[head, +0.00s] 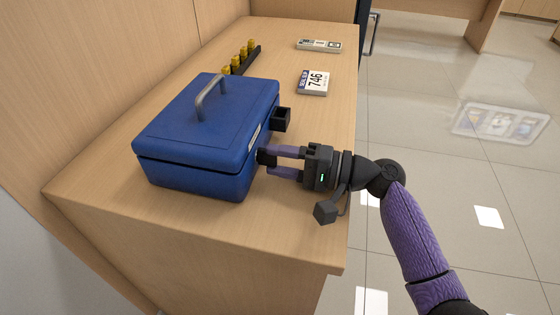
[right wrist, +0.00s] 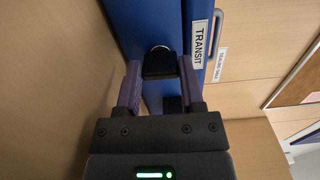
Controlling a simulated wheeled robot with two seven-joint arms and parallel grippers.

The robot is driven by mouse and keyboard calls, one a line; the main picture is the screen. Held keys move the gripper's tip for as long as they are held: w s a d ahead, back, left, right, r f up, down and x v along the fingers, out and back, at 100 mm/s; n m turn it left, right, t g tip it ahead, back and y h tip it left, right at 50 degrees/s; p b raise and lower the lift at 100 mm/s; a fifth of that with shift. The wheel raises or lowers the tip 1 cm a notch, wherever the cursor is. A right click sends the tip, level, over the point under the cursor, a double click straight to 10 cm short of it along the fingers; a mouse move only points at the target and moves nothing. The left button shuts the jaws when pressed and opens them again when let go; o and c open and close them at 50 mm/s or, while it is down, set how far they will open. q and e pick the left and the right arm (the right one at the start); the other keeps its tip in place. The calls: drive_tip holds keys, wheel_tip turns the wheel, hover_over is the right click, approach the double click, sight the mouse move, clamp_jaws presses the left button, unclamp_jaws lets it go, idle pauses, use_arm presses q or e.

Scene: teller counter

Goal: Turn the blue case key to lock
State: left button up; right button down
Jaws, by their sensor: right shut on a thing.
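The blue case (head: 205,135) sits closed on the counter, with a grey handle on its lid. Its key has a black head (right wrist: 159,65) in front of a round metal lock on the case's side. My right gripper (head: 268,160) reaches in from the right, beside the case. In the right wrist view its two purple fingers (right wrist: 160,82) stand on either side of the key head and are shut on it. The key's shaft is hidden. A "TRANSIT" label (right wrist: 201,45) is on the same side of the case. My left gripper is not in view.
A black block (head: 281,119) sticks out from the case's side, behind my gripper. A black rack with yellow pieces (head: 240,60), a "746" card block (head: 313,82) and a flat labelled item (head: 319,45) lie farther back. The counter's (head: 290,235) front right is bare.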

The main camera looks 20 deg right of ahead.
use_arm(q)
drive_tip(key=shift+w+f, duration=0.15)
use_arm(e)
drive_tip(key=shift+f, duration=0.1)
drive_tip(key=shift+n, duration=0.3)
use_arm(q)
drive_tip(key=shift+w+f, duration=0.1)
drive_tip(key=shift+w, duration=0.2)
use_arm(e)
drive_tip(key=shift+c, duration=1)
unclamp_jaws()
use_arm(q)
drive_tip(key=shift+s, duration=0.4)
